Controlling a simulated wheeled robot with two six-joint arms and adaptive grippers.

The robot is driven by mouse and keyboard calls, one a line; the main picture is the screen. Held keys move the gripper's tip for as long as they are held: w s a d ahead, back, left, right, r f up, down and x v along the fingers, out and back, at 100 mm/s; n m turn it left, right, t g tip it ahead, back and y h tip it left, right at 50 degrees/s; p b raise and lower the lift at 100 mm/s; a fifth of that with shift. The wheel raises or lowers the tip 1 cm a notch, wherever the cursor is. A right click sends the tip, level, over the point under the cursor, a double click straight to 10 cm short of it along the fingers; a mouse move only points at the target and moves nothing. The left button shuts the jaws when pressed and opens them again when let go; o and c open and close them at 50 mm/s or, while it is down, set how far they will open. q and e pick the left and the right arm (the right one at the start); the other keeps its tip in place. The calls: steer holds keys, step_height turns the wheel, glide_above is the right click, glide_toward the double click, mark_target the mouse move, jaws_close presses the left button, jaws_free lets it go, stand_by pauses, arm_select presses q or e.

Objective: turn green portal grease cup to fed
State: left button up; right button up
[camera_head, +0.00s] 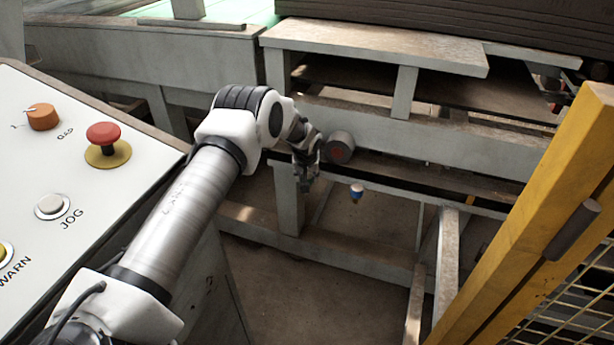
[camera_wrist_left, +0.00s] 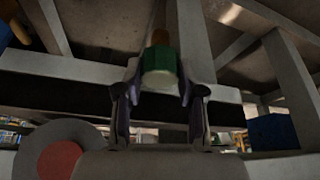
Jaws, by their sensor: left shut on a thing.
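The green grease cup (camera_wrist_left: 159,68) is in the upper middle of the left wrist view, with a brownish stem above it. My left gripper (camera_wrist_left: 159,80) has one finger on each side of the cup and is shut on it. In the head view my left gripper (camera_head: 306,182) is beside the grey frame under the bench, and the green cup cannot be made out there. The cup's turn position cannot be read. My right gripper is in neither view.
A grey roller end with a red centre (camera_head: 340,148) is close above. A control panel (camera_head: 120,185) stands left; a yellow post (camera_head: 535,215) stands right. Open floor lies below.

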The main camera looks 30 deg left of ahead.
arm_select(q)
steer(key=o, duration=1.1)
steer(key=shift+r, duration=0.1)
steer(key=v, duration=1.2)
